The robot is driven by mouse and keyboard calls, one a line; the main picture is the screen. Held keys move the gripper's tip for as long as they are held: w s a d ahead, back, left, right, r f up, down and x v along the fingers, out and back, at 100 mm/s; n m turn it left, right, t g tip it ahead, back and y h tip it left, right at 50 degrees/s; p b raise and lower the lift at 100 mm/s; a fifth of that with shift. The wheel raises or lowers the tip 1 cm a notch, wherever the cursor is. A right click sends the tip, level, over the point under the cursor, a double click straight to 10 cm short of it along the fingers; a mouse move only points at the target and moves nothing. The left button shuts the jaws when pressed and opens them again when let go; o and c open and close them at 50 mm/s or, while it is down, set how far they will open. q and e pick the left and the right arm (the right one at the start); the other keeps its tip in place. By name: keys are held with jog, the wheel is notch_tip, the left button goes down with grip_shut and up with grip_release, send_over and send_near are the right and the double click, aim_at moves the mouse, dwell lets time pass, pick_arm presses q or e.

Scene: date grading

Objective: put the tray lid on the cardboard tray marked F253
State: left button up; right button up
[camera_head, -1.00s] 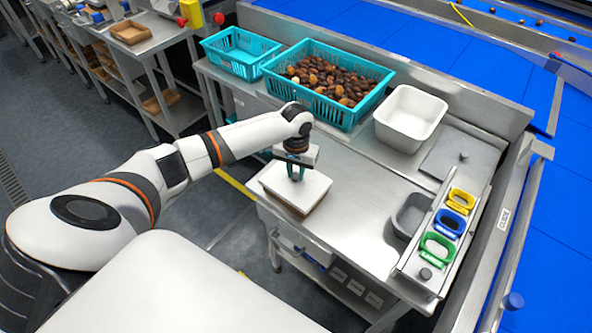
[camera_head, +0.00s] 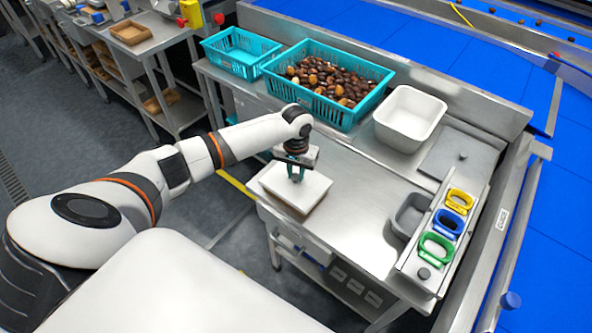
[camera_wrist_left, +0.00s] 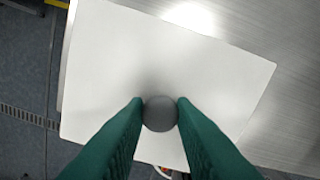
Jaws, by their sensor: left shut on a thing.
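The white tray lid (camera_head: 308,184) lies flat at the near left corner of the steel table, with a brown cardboard edge showing under it. The cardboard tray beneath is mostly hidden, and no F253 mark is legible. My left gripper (camera_head: 296,177) is above the lid, shut on its grey round knob (camera_wrist_left: 160,113). In the left wrist view the white lid (camera_wrist_left: 180,60) fills the middle, and the green fingers touch the knob on both sides. My right gripper is not in view.
A teal crate of dates (camera_head: 371,104), an empty teal basket (camera_head: 213,52) and a white bin (camera_head: 441,105) stand along the back. A grey tub (camera_head: 397,222) and coloured rings in a rack (camera_head: 400,268) are at the right. The table's middle is clear.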

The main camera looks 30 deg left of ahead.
pick_arm(q)
jog(key=shift+f, duration=0.65)
dwell(0.3)
jog(key=o, duration=1)
jog(key=shift+o, duration=0.7)
jog(key=o, duration=0.3)
jog(key=shift+r, duration=0.1)
notch_tip(320, 180, up, 7)
jog(key=p, duration=0.8)
